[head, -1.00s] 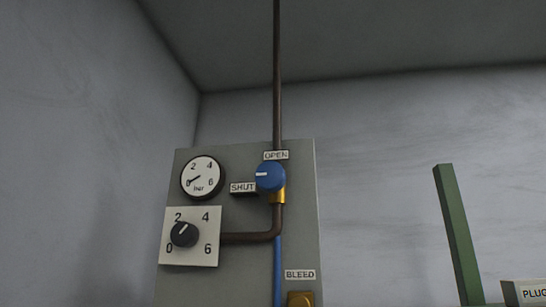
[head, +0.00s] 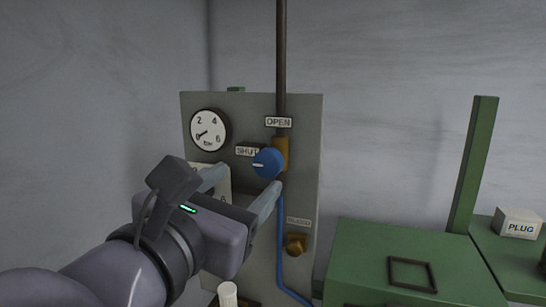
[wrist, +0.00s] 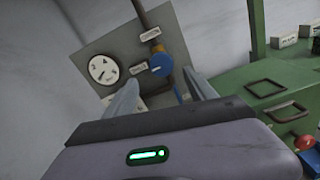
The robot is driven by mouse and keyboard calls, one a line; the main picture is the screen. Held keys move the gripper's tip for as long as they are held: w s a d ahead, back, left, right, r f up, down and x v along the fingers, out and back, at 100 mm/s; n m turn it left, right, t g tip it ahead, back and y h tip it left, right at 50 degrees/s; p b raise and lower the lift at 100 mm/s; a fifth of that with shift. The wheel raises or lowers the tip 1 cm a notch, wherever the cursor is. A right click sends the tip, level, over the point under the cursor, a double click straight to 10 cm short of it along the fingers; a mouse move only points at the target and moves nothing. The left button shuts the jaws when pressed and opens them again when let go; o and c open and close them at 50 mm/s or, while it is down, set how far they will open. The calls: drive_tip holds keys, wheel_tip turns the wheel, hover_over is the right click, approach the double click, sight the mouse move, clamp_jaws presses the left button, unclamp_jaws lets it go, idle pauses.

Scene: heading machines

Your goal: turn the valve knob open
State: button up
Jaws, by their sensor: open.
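The blue valve knob (head: 268,162) sits on a brass valve body on the grey panel (head: 303,190). Its white mark points left, toward the SHUT label (head: 247,151); the OPEN label (head: 278,122) is above it. The knob also shows in the wrist view (wrist: 161,65). My gripper (head: 246,181) is open and empty, its two fingers pointing at the panel. In the head view the fingertips are just below and left of the knob; in the wrist view the knob appears between and beyond them. I see no contact with the knob.
The pressure gauge (head: 210,130) reads near 0. The white dial plate below it is mostly hidden by my gripper. A brass bleed fitting (head: 295,244) is lower right on the panel. A green machine (head: 375,255) with a post stands at the right.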

sight(265, 166)
drive_tip(key=p+x, duration=0.1)
drive_tip(key=x, duration=0.8)
drive_tip(key=shift+w+d+p, duration=0.25)
drive_tip(key=shift+w+p, duration=0.05)
drive_tip(key=shift+p, duration=0.05)
drive_tip(key=shift+s, duration=0.1)
drive_tip(key=c, duration=1.4)
